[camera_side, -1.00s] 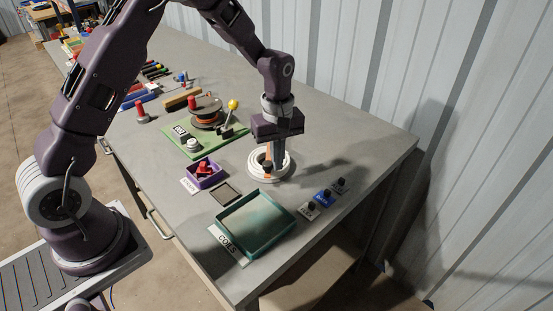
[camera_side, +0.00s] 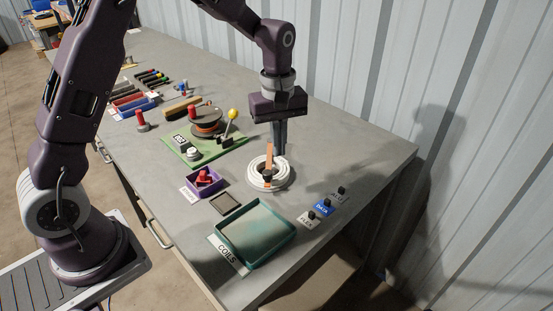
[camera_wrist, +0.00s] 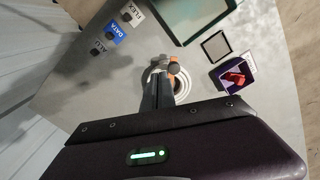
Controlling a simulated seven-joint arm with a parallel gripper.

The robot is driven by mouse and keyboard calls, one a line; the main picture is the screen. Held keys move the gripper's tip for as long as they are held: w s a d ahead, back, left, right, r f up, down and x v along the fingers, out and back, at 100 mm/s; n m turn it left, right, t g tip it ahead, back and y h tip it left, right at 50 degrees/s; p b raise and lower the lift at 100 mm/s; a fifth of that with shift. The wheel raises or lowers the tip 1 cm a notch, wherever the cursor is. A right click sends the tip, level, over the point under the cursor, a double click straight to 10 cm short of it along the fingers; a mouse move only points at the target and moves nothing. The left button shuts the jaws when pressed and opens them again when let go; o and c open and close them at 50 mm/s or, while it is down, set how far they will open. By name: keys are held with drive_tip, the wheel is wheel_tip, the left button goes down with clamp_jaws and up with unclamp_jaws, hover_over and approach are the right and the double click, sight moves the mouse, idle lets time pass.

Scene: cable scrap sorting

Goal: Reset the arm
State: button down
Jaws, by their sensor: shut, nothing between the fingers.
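My gripper (camera_side: 279,150) is shut and empty, pointing down above the white cable coil at the middle of the table. It also shows in the wrist view (camera_wrist: 160,76), where its fingers cover part of the coil. The white coil (camera_side: 283,180) lies flat on the grey table. An orange upright piece (camera_side: 269,156) with a dark knob stands at the coil, just left of my fingertips in the side view. The arm is bent over the table.
A green tray (camera_side: 222,239) labelled COILS stands empty in front. A purple bin (camera_side: 211,190) holds a red item. A dark square plate (camera_side: 225,203) lies near it. Small knobbed blocks, one a blue DATA block (camera_side: 325,206), stand right.

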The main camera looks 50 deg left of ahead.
drive_tip(key=s+d+r+m+t, duration=0.1)
drive_tip(key=s+r+m+t, duration=0.35)
drive_tip(key=s+r, duration=0.9)
drive_tip(key=s+m, duration=0.8)
drive_tip(key=s, duration=0.5)
drive_tip(key=shift+d+r+t, duration=0.2)
drive_tip(key=shift+d+t, duration=0.05)
drive_tip(key=shift+t, duration=0.2)
